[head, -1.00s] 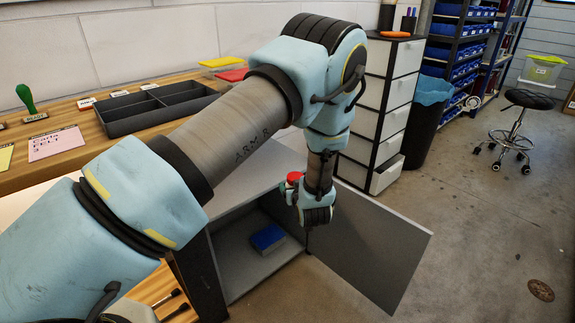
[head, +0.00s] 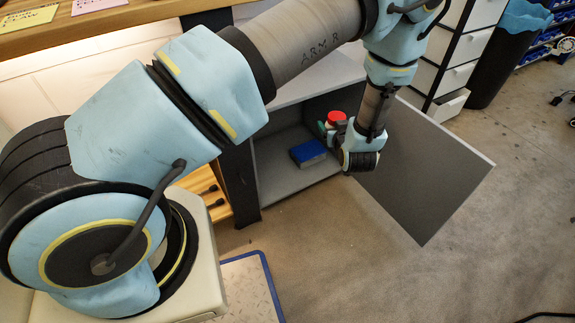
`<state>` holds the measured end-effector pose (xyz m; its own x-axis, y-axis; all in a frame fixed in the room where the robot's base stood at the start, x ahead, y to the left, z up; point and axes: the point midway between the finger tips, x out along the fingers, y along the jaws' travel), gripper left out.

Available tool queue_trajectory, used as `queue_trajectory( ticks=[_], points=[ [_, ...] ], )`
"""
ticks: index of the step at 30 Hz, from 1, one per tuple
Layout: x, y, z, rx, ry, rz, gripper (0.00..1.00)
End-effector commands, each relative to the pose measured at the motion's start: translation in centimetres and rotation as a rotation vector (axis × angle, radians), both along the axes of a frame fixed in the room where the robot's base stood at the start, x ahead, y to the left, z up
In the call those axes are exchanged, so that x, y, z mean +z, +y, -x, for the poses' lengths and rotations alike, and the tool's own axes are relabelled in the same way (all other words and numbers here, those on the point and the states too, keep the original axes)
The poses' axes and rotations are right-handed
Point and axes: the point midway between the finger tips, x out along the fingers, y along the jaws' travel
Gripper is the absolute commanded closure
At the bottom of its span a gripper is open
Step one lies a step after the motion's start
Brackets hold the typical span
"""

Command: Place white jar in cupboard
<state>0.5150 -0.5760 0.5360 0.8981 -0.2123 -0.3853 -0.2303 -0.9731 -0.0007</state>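The grey cupboard (head: 276,186) stands open under the bench, its door (head: 425,165) swung out to the right. My gripper (head: 347,150) is at the cupboard's opening, in front of its right side. Its fingers are mostly hidden by my own wrist, so I cannot see whether they are closed on anything. A round red top (head: 336,117), which may be the jar's lid, shows just beside and behind my gripper. Any white body below it is almost wholly hidden. A small green patch shows left of it.
A blue box (head: 308,152) lies on the cupboard floor, left of my gripper. The wooden bench top (head: 110,33) runs above. A white drawer unit (head: 455,70) and a dark bin (head: 505,50) stand behind the door. The floor at right is open.

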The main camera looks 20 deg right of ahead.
Motion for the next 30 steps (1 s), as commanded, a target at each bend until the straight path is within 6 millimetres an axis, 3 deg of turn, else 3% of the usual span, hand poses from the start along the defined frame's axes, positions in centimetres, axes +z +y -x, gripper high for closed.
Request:
queue_trajectory(
  ticks=[1, 3, 17, 30],
  points=[
    [-2.6, 0.3, -1.0, 0.017, -0.001, 0.002, 0.95],
    [-4.4, 0.6, -2.3, 0.036, 0.001, 0.002, 0.95],
    [-16.0, 3.6, -10.4, 0.154, 0.001, 0.003, 0.95],
    [-26.9, 7.9, -18.1, 0.263, -0.001, 0.003, 0.95]
  ],
)
